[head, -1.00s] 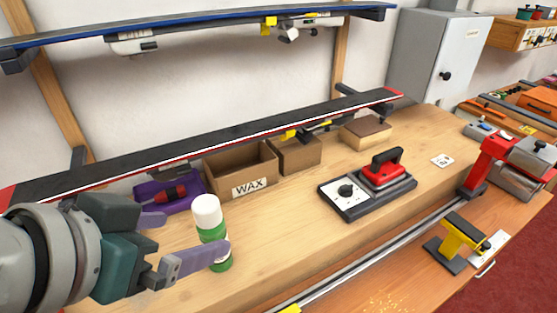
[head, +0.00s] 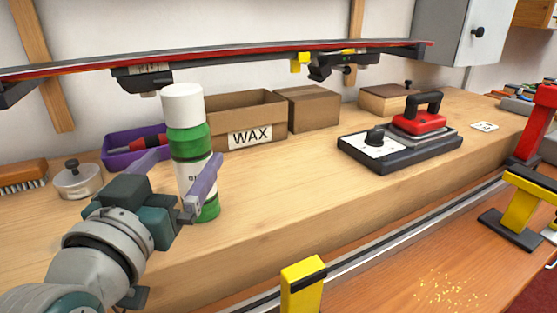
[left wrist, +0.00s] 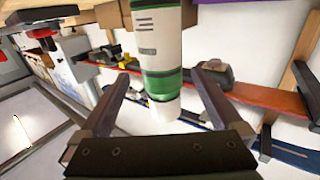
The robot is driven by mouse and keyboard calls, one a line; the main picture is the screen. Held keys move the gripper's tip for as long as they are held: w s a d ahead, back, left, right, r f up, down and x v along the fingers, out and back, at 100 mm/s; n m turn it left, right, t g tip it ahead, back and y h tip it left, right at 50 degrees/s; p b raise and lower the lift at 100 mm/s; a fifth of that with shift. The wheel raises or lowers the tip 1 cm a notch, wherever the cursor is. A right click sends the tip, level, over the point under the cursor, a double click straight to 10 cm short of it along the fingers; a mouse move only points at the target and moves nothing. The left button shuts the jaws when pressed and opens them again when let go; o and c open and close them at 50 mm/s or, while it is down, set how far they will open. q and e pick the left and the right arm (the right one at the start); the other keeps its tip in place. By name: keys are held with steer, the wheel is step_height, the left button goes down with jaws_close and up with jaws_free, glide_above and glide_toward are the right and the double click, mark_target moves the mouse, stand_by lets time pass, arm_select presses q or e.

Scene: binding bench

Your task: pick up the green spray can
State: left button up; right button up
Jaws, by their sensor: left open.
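The green spray can (head: 187,140) stands upright on the wooden bench, with a white cap, green bands and a white label. My left gripper (head: 178,178) is open at the can, with one finger on each side of its lower-middle part. The near finger hides part of the label. In the left wrist view the can (left wrist: 162,84) appears inverted between the two spread fingers (left wrist: 164,82), with gaps visible beside it. I cannot tell exactly how deep the can sits between them. My right gripper is not in view.
Behind the can are a purple tray (head: 118,158), a WAX box (head: 218,138) and another cardboard box (head: 315,108). A ski or board (head: 230,57) hangs above. A small round tin (head: 78,182) and brush (head: 22,178) lie left.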

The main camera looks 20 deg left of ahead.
arm_select(q)
steer(key=x, duration=0.8)
steer(key=shift+w+a+r, duration=0.15)
steer(key=shift+w+r, duration=0.05)
steer(key=c, duration=1.2)
steer(key=shift+c, duration=0.6)
steer(key=shift+r, duration=0.1)
